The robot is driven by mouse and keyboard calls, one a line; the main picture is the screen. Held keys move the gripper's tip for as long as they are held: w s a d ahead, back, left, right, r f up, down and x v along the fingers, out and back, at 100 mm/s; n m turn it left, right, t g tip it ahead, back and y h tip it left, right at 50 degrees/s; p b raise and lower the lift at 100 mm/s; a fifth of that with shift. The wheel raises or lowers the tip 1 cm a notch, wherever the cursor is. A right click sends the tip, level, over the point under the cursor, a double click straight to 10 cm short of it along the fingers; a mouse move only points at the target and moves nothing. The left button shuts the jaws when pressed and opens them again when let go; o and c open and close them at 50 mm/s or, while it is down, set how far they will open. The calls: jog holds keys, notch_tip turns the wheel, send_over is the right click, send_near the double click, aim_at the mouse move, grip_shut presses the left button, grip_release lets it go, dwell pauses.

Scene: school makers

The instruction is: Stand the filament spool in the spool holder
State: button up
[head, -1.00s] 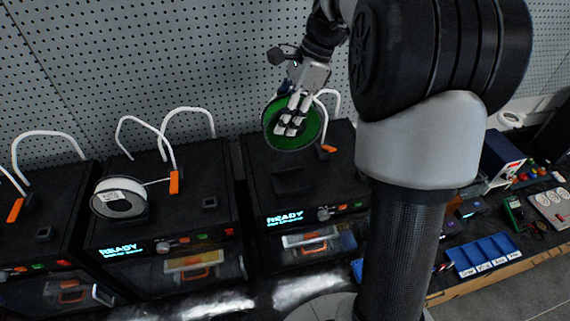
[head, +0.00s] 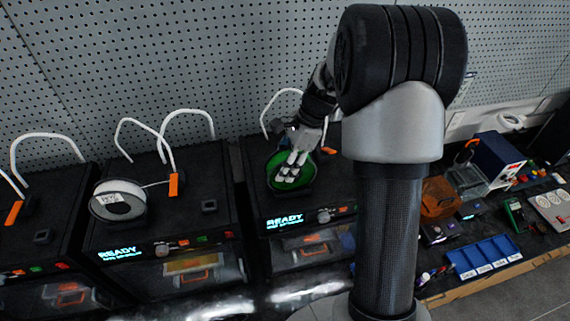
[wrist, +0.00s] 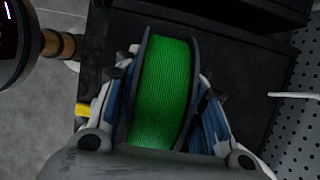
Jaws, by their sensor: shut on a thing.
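The green filament spool (head: 277,166) has dark flanges and is over the top of the right-hand printer. My gripper (head: 291,174) is shut on it from above, and the spool stands upright between the fingers. In the wrist view, the green winding (wrist: 165,90) fills the gap between the two fingers. The spool holder is hidden or too dark to make out under the spool and fingers. I cannot tell whether the spool touches it.
The right printer (head: 257,198) has a white tube (head: 275,97) arching behind the spool. The middle printer (head: 185,220) carries a white spool (head: 118,203). A blue tray (head: 485,257) and several tools lie on the bench at right.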

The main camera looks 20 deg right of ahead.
jog(key=shift+r, duration=0.1)
jog(key=shift+s, duration=0.1)
jog(key=o, duration=1.3)
